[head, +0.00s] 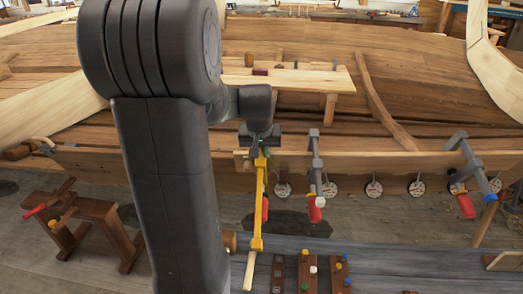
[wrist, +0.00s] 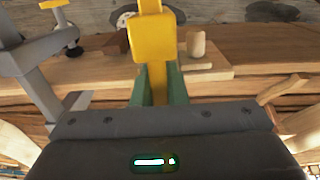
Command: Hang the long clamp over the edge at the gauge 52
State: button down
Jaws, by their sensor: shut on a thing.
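A long yellow clamp (head: 260,205) hangs upright from my gripper (head: 262,146) in the head view. Its lower end has a yellow block and a pale wooden bar. In the wrist view my gripper (wrist: 158,88) has its green fingers shut on the yellow clamp (wrist: 152,38). The clamp is in front of the hull's plank edge (head: 360,158); I cannot tell whether it touches. Round gauges (head: 373,188) sit in a row below that edge. Their numbers are too small to read, so I cannot tell which is 52. My arm hides the left of the row.
Grey clamps with red handles hang on the edge right of mine, one close by (head: 314,170) and one farther right (head: 470,170). A red handle (head: 265,208) shows behind the yellow clamp. A bench (head: 385,262) with pegged blocks is in front; a wooden sawhorse (head: 95,215) stands left.

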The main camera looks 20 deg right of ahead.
jog(key=shift+s+r+p, duration=0.1)
jog(key=shift+r+p, duration=0.5)
jog(key=shift+r, duration=0.05)
jog(key=shift+p+v, duration=3.1)
jog(key=shift+v, duration=1.9)
